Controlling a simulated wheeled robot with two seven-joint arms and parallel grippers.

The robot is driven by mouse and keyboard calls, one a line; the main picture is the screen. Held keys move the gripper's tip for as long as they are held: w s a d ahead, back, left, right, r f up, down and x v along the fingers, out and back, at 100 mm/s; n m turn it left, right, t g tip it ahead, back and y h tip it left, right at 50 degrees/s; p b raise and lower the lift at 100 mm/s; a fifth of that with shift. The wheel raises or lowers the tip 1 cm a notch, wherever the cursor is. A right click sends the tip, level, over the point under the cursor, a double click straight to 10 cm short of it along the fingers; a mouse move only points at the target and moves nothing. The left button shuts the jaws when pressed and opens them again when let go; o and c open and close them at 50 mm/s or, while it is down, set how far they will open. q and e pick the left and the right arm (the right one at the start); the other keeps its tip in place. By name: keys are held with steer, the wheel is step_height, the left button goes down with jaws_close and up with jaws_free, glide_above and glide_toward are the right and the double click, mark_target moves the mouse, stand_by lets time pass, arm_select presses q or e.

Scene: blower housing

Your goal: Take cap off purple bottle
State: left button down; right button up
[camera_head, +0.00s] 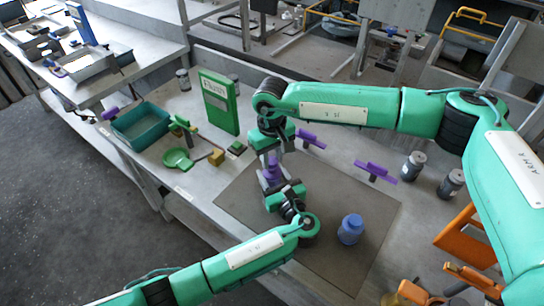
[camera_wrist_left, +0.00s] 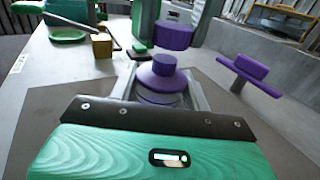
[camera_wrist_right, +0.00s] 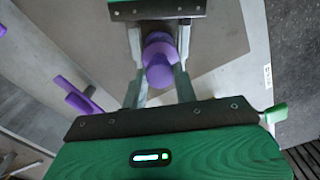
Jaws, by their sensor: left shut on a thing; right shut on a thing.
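The purple bottle (camera_wrist_left: 160,82) stands upright between the fingers of my left gripper (camera_wrist_left: 160,92), which is shut on its body. The purple cap (camera_wrist_left: 174,36) is just above the bottle neck and looks apart from it, with a narrow gap. My right gripper (camera_head: 269,150) comes from above and is shut on the cap. In the head view the bottle (camera_head: 272,170) is partly hidden between my two grippers. In the right wrist view, purple parts show in line between the fingers of my right gripper (camera_wrist_right: 159,60).
A blue bottle (camera_head: 350,229) stands on the dark mat (camera_head: 335,262). Purple-handled pieces (camera_head: 375,172), grey jars (camera_head: 414,165) and an orange stand (camera_head: 462,240) are to the right. A green box (camera_head: 219,103), green dish (camera_head: 177,159) and teal bin (camera_head: 141,125) are to the left.

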mark_target(272, 160)
steer(key=shift+r, duration=2)
arm_select(q)
steer(key=c, duration=0.6)
jaws_free()
